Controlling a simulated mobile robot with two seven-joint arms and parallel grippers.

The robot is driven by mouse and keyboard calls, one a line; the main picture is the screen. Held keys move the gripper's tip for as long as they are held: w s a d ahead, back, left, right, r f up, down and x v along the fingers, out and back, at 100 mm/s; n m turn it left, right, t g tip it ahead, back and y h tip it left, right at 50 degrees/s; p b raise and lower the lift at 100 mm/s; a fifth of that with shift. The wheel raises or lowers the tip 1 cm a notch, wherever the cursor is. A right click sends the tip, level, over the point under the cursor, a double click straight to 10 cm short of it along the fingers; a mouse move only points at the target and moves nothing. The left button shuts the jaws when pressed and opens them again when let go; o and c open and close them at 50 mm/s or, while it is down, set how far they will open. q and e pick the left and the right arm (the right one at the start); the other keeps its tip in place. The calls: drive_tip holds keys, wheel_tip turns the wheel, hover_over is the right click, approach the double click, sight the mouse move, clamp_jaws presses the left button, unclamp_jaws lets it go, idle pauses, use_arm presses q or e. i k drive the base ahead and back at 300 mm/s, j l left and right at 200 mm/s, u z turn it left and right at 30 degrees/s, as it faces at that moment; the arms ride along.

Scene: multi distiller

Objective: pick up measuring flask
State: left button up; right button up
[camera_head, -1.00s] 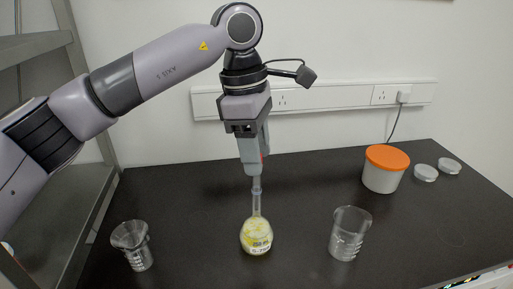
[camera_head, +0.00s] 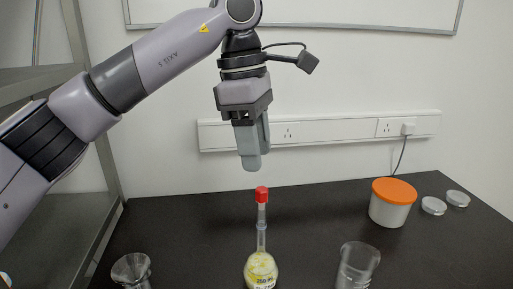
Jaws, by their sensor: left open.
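The measuring flask (camera_head: 261,268) stands upright on the black bench at the bottom middle of the head view. It has a long clear neck, a red stopper on top and yellowish contents in its round body. The lowest part of its body is cut off by the frame edge. My left gripper (camera_head: 254,165) hangs pointing down above the stopper, with a gap between them. It is open and holds nothing. My right gripper is not in view.
A glass beaker (camera_head: 131,268) stands left of the flask and another beaker (camera_head: 357,266) stands right. A white tub with an orange lid (camera_head: 390,203) and two small round dishes (camera_head: 445,202) are at the right. A power strip (camera_head: 330,131) runs along the wall.

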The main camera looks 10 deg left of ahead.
sight(261, 269)
drive_tip(key=k+l, duration=0.15)
drive_tip(key=k, duration=0.35)
drive_tip(key=k+l, duration=0.2)
drive_tip(key=k, duration=0.3)
